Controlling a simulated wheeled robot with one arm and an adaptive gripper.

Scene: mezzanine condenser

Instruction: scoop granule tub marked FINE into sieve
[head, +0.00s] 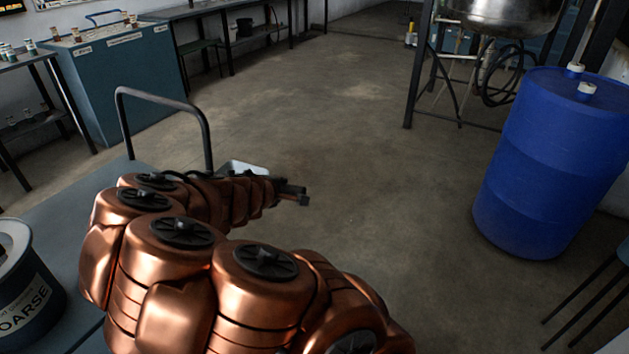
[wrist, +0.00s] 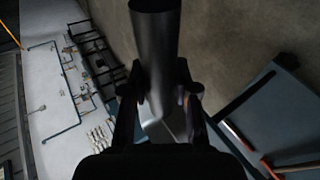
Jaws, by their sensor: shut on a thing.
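My gripper (wrist: 160,97) is shut on a grey metal scoop (wrist: 154,45), which extends away between the two dark fingers in the wrist view. In the head view my copper arm reaches over the cart and the dark gripper end (head: 293,190) is small, so the scoop cannot be made out there. A tub (head: 30,290) at the lower left reads "OARSE", its label partly cut off by the frame edge. I see no tub marked FINE. A pale shallow tray or pan (head: 243,168) sits partly hidden behind my arm; I cannot tell whether it is the sieve.
A blue-grey cart top (head: 60,225) with a black handle (head: 165,93) lies at left. A large blue drum (head: 548,165) stands at right near a steel vessel on a black frame (head: 415,70). A teal cabinet (head: 120,85) stands behind. The central floor is clear.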

